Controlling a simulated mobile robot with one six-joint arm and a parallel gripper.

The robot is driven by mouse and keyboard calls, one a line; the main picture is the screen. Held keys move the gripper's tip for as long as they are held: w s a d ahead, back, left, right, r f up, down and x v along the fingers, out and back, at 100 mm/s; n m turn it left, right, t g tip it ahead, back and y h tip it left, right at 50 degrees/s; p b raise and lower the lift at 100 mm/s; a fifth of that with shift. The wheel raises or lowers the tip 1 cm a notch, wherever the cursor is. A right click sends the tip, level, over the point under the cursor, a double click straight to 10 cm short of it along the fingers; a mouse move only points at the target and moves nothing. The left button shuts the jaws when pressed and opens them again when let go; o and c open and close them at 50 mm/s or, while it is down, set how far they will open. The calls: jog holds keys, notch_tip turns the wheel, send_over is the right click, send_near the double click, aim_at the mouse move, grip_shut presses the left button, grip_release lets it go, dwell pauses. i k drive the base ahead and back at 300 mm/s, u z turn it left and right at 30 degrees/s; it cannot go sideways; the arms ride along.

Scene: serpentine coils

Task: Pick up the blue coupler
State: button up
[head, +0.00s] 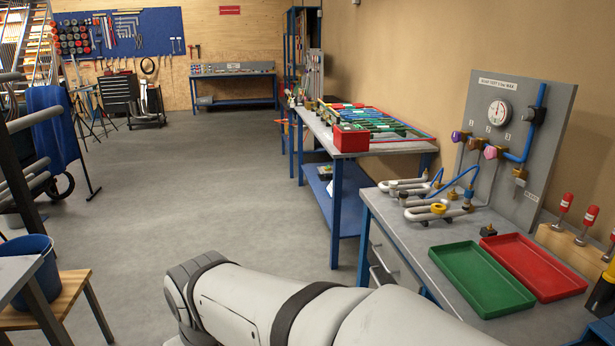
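Serpentine coils of pale pipe (420,189) lie on the grey workbench (448,236) at the right. A small blue fitting (468,194), which may be the blue coupler, sits at the right end of the coils. Blue hoses (458,176) arch up beside it. A yellow ring-shaped fitting (438,208) is on the front coil. Purple, brown and pink knobs or couplers (491,152) are on the upright test panel (487,95) behind. My arm crosses the bottom of the head view; my gripper is not in view.
A green tray (481,279) and a red tray (535,266) lie empty at the bench front. A small dark block (488,230) stands behind them. Red-topped tools (587,219) stand at the right. A second bench with a red box (350,138) is farther back.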

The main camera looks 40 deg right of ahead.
aim_at(469, 191)
jog(key=u, duration=0.05)
jog(key=i, duration=1.85)
jog(key=z, duration=3.3)
jog(key=i, duration=1.5)
jog(key=z, duration=0.05)
